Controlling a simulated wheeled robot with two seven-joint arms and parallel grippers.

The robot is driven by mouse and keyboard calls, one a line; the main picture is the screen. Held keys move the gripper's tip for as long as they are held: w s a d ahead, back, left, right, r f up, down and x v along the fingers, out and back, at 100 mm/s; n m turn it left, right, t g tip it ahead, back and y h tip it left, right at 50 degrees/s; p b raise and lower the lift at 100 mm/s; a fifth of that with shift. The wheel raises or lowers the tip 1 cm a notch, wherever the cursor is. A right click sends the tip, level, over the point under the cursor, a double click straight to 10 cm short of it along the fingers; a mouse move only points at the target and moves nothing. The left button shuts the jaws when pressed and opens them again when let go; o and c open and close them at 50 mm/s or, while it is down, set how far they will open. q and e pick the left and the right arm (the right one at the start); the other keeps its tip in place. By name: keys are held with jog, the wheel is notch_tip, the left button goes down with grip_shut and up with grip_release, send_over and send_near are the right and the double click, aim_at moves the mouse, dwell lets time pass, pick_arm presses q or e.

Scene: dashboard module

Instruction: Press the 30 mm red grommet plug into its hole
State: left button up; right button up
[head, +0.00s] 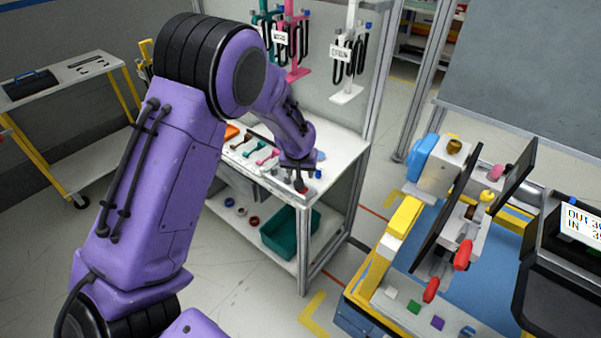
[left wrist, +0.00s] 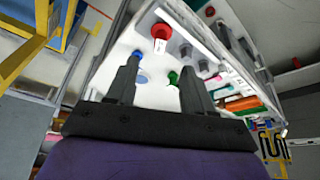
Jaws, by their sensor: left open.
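A red plug (left wrist: 160,33) with a small white tag stands on a white bench top (left wrist: 110,75), just beyond my left fingertips in the left wrist view. In the head view a bit of red (head: 301,186) shows right under the left gripper (head: 298,180); the fingers partly hide it. In the left wrist view my left gripper (left wrist: 160,64) is open, with nothing held between its fingers. The dashboard module (head: 465,215) stands on the right in the head view; I cannot tell which hole fits the plug. My right gripper is not in view.
A blue plug (left wrist: 139,54) and a green plug (left wrist: 173,77) lie close to the left fingers. Coloured tools (head: 265,155) lie along the bench. A teal bin (head: 284,238) sits on its lower shelf. Open floor separates the bench from the yellow-edged module stand (head: 372,272).

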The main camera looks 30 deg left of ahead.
pick_arm(q)
jog(key=shift+s+r, duration=0.1)
jog(key=shift+r, duration=0.2)
jog(key=shift+c, duration=0.3)
